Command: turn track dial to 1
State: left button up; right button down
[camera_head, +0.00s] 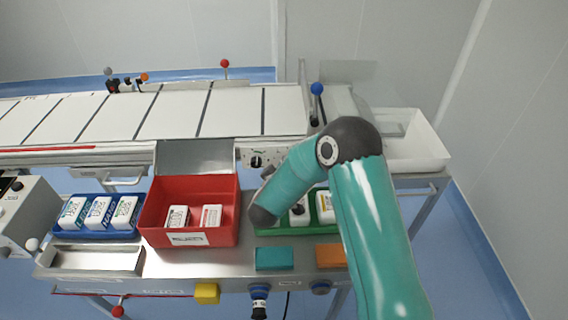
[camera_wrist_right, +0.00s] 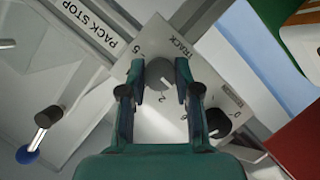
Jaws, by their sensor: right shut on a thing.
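The track dial (camera_wrist_right: 160,73) is a round grey knob on a pale panel marked TRACK in the right wrist view. The numbers 5 and 2 show beside it; I cannot clearly tell which number its pointer faces. My right gripper (camera_wrist_right: 160,76) has its two teal fingers on either side of the knob, shut on it. In the head view, my right arm covers the track dial and most of the gripper. My left gripper is in neither view.
A second dark dial (camera_wrist_right: 217,122) sits close to the right finger; it also shows in the head view (camera_head: 256,161). A blue-balled lever (camera_head: 317,88) stands right of the panel. A red bin (camera_head: 150,214) and green tray (camera_head: 268,231) lie in front.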

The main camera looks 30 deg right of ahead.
jog(key=shift+w+a+r, duration=0.15)
jog(key=shift+w+r, duration=0.1)
jog(key=c, duration=0.8)
grip_release()
jog(key=shift+f, duration=0.1)
jog(key=shift+s+f, duration=0.1)
jog(key=shift+a, duration=0.1)
jog(key=v, duration=1.1)
jog(key=shift+s+a, duration=0.25)
jog(key=shift+s, duration=0.05)
